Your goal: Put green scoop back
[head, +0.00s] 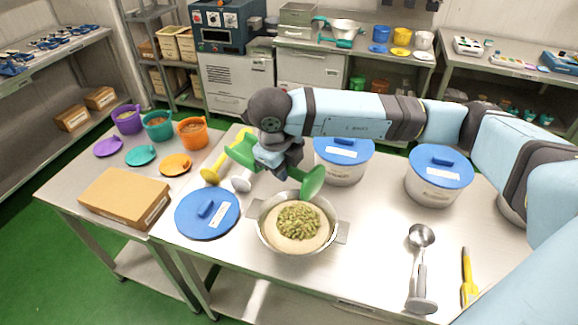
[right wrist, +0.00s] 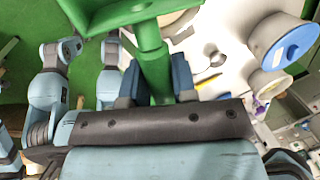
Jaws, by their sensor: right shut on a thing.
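My right gripper (head: 278,160) is shut on the green scoop (head: 243,149) and holds it above the table, just behind the kettle. The scoop's round green handle end (head: 312,182) sticks out to the right, over the kettle's back rim. In the right wrist view the green handle (right wrist: 152,65) runs between the two fingers. The kettle (head: 262,236) is a metal bowl with beige mass and a heap of green nuts (head: 298,220) on top. A yellow scoop (head: 211,174) and a white-grey scoop (head: 242,183) lie left of the gripper, partly hidden. My left gripper is not in view.
A blue lid (head: 207,214) lies left of the kettle. Two white tubs with blue lids (head: 343,168) (head: 438,186) stand to the right. A metal ladle (head: 421,262) and a yellow spatula (head: 467,278) lie at front right. A cardboard box (head: 124,197) and coloured cups (head: 193,133) are on the left table.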

